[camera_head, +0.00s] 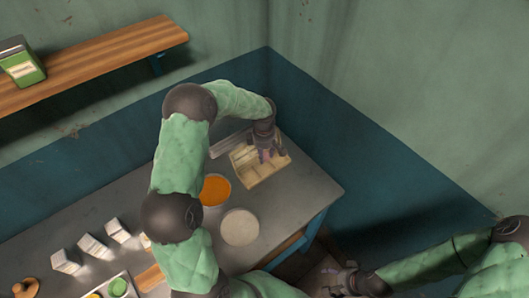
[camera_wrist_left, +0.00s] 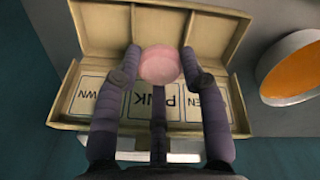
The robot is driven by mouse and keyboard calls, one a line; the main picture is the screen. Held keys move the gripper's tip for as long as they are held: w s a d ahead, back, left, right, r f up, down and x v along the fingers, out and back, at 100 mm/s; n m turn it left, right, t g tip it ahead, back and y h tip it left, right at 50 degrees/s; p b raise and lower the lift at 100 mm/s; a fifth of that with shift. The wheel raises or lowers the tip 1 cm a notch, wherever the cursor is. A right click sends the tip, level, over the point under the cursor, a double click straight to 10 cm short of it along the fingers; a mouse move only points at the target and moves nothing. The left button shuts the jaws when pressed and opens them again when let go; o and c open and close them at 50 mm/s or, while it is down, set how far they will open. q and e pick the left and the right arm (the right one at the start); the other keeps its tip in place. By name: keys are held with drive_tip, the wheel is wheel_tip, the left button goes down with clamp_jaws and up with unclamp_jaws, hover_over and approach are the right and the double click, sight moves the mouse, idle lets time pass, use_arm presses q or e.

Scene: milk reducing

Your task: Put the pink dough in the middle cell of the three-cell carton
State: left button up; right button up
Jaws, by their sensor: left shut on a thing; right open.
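My left gripper (camera_head: 265,154) is over the three-cell carton (camera_head: 243,171) at the far right of the table. In the left wrist view its fingers (camera_wrist_left: 159,72) are shut on the pink dough (camera_wrist_left: 159,62), a round pale-pink ball. The carton (camera_wrist_left: 62,111) is open, with label cards in its cells; the middle one (camera_wrist_left: 168,101) reads PINK. The dough is in line with the middle cell, at the upper edge of that card. Its height above the carton floor is hard to tell. My right gripper (camera_head: 340,279) is low at the lower right, off the table, open and empty.
An orange-filled bowl (camera_head: 214,190) and a pale round disc (camera_head: 240,227) are close to the carton. Several small white cartons (camera_head: 93,246) and a tray with a green dough (camera_head: 118,287) are at the table's lower left. A wall stands behind the table.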

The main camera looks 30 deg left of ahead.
use_arm(q)
drive_tip(key=shift+f+b, duration=0.75)
drive_tip(key=shift+f, duration=1.25)
drive_tip(key=shift+f+b, duration=0.65)
drive_tip(key=shift+b, duration=0.1)
drive_tip(key=o, duration=1)
drive_tip(key=shift+r, duration=0.2)
drive_tip(key=shift+r, duration=3.8)
drive_tip(key=shift+r, duration=0.15)
